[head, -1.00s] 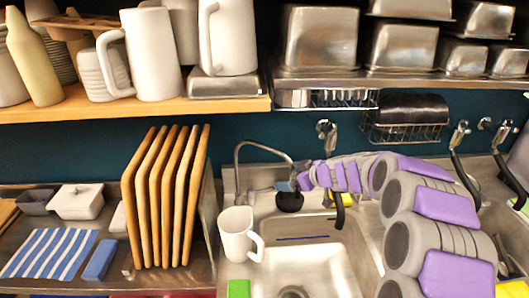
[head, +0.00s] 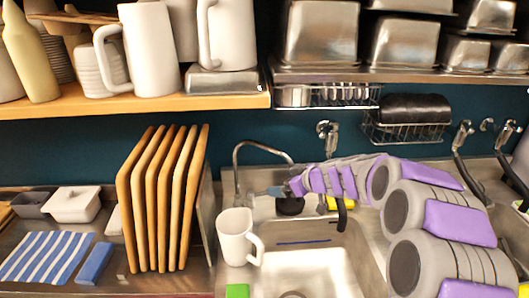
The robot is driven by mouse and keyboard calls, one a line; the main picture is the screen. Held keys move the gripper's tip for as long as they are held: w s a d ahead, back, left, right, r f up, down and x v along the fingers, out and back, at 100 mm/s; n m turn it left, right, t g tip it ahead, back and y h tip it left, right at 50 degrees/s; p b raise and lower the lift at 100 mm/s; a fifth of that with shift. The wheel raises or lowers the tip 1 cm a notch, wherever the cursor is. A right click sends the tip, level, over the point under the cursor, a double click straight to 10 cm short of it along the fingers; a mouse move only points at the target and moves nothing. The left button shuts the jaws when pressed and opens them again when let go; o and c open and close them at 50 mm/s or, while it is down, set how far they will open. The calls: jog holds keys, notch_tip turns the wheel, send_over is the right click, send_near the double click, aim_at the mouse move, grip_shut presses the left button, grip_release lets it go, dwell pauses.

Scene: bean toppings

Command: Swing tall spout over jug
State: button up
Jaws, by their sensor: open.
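The tall spout (head: 263,143) is a thin, curved metal pipe at the back left of the sink. It rises on the left, arches over and drops to the right. The white jug (head: 234,238) stands upright at the sink's left edge, in front of the spout's upright part, with its handle to the right. My gripper (head: 284,197) is open at the end of my grey and purple arm, close to the lower right end of the spout. I cannot tell whether it touches the spout. The fingers are small and partly hidden.
The sink basin (head: 301,262) lies in front, with my arm over its right side. Several wooden boards (head: 165,200) stand upright left of the jug. A shelf (head: 190,103) with mugs hangs above. A green block (head: 237,291) lies at the front.

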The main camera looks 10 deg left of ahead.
jog(key=s+a+b, duration=0.4)
jog(key=s+b, duration=0.1)
jog(key=s, duration=0.1)
jog(key=shift+s+a, duration=0.15)
jog(key=shift+a, duration=0.05)
dwell(0.5)
jog(key=shift+a+b, duration=0.1)
jog(key=shift+b, duration=0.2)
jog(key=s+a+b, duration=0.2)
jog(key=s+a, duration=0.4)
jog(key=a, duration=0.2)
jog(key=shift+s+a, duration=0.25)
jog(key=shift+a, duration=0.1)
dwell(0.7)
jog(key=shift+a, duration=0.1)
dwell(0.4)
